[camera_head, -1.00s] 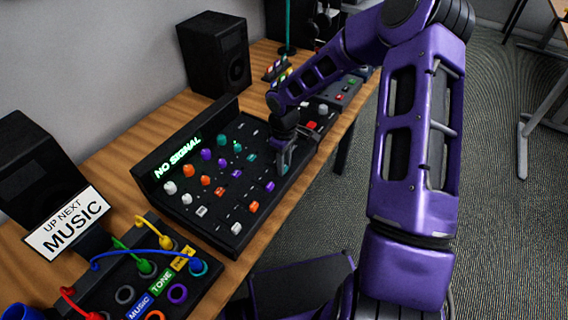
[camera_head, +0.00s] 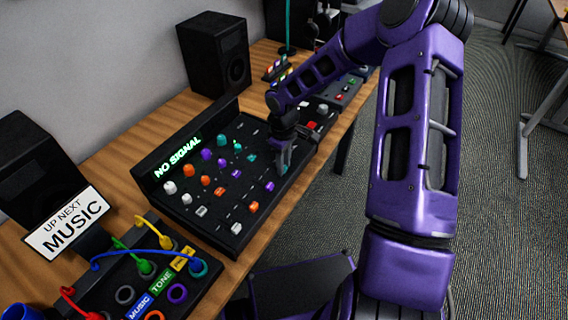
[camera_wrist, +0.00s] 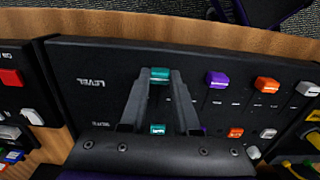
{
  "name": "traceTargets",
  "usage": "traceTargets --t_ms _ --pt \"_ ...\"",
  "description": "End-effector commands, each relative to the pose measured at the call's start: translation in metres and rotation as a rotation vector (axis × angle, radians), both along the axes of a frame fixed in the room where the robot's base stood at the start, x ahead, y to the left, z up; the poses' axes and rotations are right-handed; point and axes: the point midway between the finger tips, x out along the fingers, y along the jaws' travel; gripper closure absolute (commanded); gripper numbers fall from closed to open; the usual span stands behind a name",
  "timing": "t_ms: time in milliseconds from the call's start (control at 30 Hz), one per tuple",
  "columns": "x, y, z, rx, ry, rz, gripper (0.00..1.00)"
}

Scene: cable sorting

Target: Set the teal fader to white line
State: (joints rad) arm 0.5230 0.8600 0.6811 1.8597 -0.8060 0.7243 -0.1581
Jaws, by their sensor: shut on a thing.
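The mixer panel (camera_head: 220,224) stands on the wooden table, with rows of coloured knobs and fader caps. In the wrist view, a teal fader cap (camera_wrist: 160,74) lies between my gripper's fingertips (camera_wrist: 160,77), and the fingers are shut on it. A second teal cap (camera_wrist: 158,129) shows lower down, between the finger bases and apart from the tips. In the head view, my gripper (camera_head: 283,165) reaches down onto the front right part of the panel and mostly hides the held cap. I cannot make out the white line by this fader; the fingers cover much of its slot.
A purple cap (camera_wrist: 216,79) and an orange cap (camera_wrist: 266,85) sit to the right in the wrist view. Another panel with a red button (camera_wrist: 11,78) is close on the left. A patch box (camera_head: 205,275) with cables stands at the near left, and a speaker (camera_head: 214,54) behind.

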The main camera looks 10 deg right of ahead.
Motion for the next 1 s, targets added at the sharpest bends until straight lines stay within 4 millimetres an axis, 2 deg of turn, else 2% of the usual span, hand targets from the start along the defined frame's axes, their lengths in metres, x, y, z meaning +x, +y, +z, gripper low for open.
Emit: traceTargets --t_ms 233,600,633,767,800,1000 --pt "0.027 0.026 0.0 -0.001 -0.005 0.001 1.0" --pt "0.032 0.03 0.001 0.001 -0.005 -0.001 1.0" --pt "0.032 0.03 0.001 0.001 -0.005 -0.001 0.67" --pt "0.032 0.03 0.001 0.001 -0.004 -0.001 0.43" --pt "0.032 0.031 0.001 0.001 -0.004 -0.001 0.4" --pt "0.031 0.031 0.0 0.001 -0.003 0.0 0.4"
